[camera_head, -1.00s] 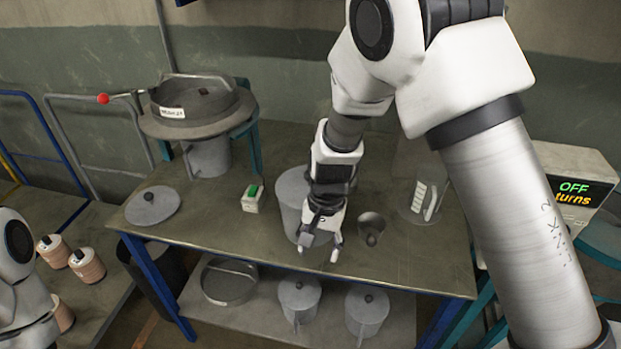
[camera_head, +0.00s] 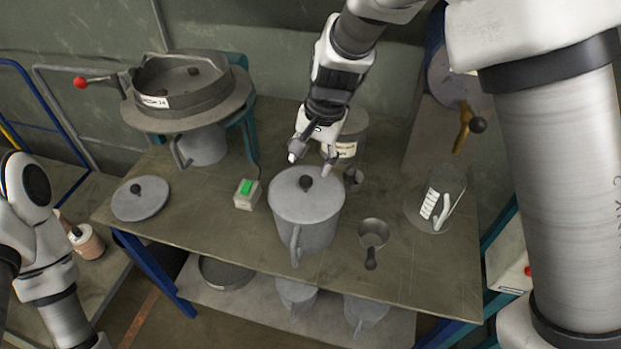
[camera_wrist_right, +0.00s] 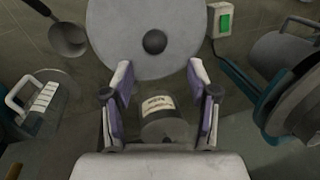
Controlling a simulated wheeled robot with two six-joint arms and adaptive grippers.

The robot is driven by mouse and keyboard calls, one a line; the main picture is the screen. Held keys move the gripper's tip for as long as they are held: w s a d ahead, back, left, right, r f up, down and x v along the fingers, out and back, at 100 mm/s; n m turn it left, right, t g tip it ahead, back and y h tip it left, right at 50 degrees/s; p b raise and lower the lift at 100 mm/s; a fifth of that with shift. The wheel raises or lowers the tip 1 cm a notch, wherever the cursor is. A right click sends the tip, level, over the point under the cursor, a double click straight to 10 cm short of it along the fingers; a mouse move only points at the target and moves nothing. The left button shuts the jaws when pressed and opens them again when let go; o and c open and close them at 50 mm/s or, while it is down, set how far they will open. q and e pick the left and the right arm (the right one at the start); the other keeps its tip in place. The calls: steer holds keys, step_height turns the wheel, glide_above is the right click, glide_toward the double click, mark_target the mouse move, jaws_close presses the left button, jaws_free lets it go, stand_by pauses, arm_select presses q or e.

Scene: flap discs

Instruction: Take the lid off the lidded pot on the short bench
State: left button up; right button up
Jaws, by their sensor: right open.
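The lidded pot (camera_head: 306,222) is a grey cylinder with a side handle, standing upright on the bench top (camera_head: 225,235). Its flat round lid (camera_head: 290,193) sits on it, with a dark round knob (camera_head: 306,183) in the middle. In the right wrist view the lid (camera_wrist_right: 130,62) and knob (camera_wrist_right: 154,42) lie beyond the fingertips. My right gripper (camera_head: 311,164) is open and empty, above the pot's far edge, just behind the knob. It also shows open in the wrist view (camera_wrist_right: 161,75). My left arm shows at the left edge; its gripper is out of frame.
A loose lid (camera_head: 141,199) lies at the bench's left. A small green-topped box (camera_head: 247,194), a scoop (camera_head: 373,234) and a labelled can (camera_head: 350,130) stand around the pot. A big round machine (camera_head: 190,95) is back left. Bare bench lies left of the pot.

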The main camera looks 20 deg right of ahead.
mark_target(306, 180)
steer(key=f, duration=0.1)
steer(key=s+a+f, duration=0.1)
steer(key=f+p, duration=0.1)
steer(key=shift+s+a+f, duration=0.25)
steer(key=shift+s+f, duration=0.05)
steer(key=shift+s, duration=0.05)
steer(key=shift+w+d+f, duration=0.1)
steer(key=shift+w+f, duration=0.2)
steer(key=shift+f, duration=0.2)
steer(key=shift+w+d+f, duration=0.1)
steer(key=shift+w+f, duration=0.15)
steer(key=shift+f, duration=0.25)
steer(key=shift+s+a, duration=0.1)
steer(key=shift+s+r, duration=0.1)
steer(key=c, duration=0.5)
jaws_close()
steer(key=shift+r, duration=0.1)
